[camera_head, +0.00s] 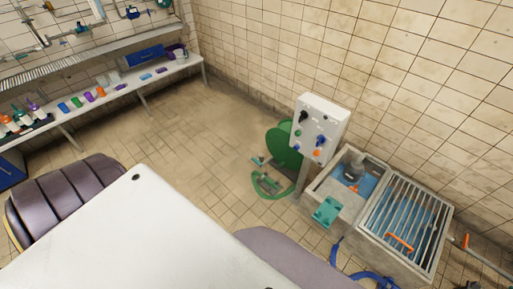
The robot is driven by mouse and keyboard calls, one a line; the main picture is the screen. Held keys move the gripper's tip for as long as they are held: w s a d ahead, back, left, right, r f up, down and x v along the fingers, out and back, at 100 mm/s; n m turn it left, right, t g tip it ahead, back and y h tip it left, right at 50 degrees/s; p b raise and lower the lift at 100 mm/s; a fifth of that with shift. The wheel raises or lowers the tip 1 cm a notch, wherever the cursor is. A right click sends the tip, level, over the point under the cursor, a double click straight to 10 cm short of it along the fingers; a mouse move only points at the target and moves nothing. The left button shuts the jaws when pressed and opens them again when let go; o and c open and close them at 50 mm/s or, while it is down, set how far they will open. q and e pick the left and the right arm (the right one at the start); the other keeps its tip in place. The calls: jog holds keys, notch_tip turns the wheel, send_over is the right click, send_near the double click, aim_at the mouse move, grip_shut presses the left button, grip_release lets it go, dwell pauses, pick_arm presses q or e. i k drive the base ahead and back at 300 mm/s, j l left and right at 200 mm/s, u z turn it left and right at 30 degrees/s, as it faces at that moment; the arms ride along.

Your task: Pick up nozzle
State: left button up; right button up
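A green hose (270,190) hangs in a loop beside a round green reel (284,146) in the middle of the view. A small teal-green piece (258,161) sticks out at the left of the reel; it may be the nozzle, but it is too small to tell. Neither of my grippers is in view. Only parts of my own body show in the foreground, and they hide the floor near me.
A white control panel (319,127) stands by the reel. Right of it is a concrete basin (322,190) with blue water and a metal grate (405,222). A long bench (140,87) with bottles lines the left wall. The tiled floor (185,130) between is clear.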

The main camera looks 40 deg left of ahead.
aim_at(270, 182)
jog(key=u, duration=1)
jog(key=z, duration=0.1)
jog(key=i+j, duration=0.05)
